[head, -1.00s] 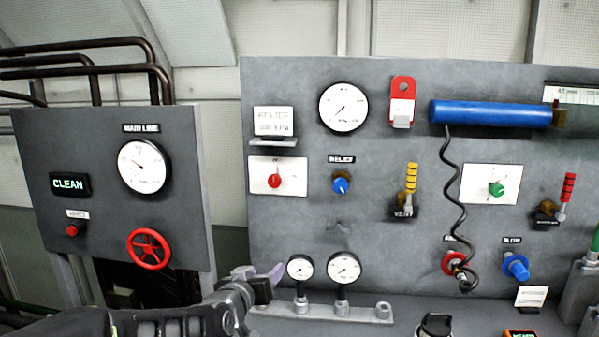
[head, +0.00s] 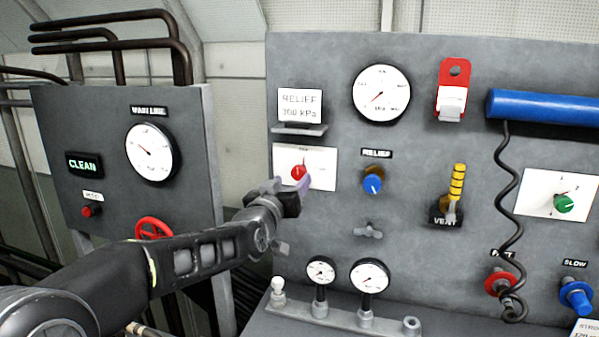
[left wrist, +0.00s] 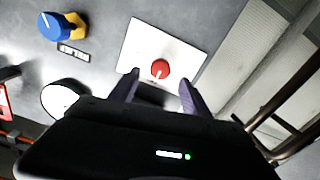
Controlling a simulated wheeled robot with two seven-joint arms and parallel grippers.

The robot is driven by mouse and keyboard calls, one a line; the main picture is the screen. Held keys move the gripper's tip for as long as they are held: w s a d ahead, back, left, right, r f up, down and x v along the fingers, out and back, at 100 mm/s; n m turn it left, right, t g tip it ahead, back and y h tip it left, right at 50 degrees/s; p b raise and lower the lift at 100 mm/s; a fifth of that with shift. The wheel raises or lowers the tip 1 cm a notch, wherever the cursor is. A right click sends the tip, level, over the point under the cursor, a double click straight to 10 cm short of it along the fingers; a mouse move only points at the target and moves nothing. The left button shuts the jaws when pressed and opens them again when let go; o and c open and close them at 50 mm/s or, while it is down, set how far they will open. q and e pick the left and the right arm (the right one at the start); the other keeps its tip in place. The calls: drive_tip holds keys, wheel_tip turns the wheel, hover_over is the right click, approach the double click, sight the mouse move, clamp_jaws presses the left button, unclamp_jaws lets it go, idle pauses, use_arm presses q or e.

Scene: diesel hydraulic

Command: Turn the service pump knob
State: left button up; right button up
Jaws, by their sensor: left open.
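A red knob (head: 298,173) with a pale pointer sits on a white plate (head: 322,168) on the grey panel, under the RELIEF 300 kPa sign. It also shows in the left wrist view (left wrist: 160,69). The lettering on the plate is too small to read. My left gripper (head: 292,187) is in front of the plate's lower edge, close to the red knob. In the left wrist view its two fingers (left wrist: 158,90) are apart and point at the knob, which lies just beyond and between their tips. My right gripper is in neither view.
A blue RELIEF knob (head: 373,183) is just right of the plate. Small gauges (head: 369,275) stand on a manifold below. A yellow VENT lever (head: 457,185) and a coiled black cable (head: 508,210) are farther right. The left panel (head: 195,130) carries a red handwheel (head: 153,228).

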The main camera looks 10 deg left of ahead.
sight(297, 174)
use_arm(q)
drive_tip(key=w+p, duration=0.2)
drive_tip(key=w, duration=0.4)
drive_tip(key=shift+d, duration=0.15)
drive_tip(key=shift+w, duration=0.35)
drive_tip(key=shift+f, duration=0.1)
drive_tip(key=shift+c, duration=0.5)
clamp_jaws()
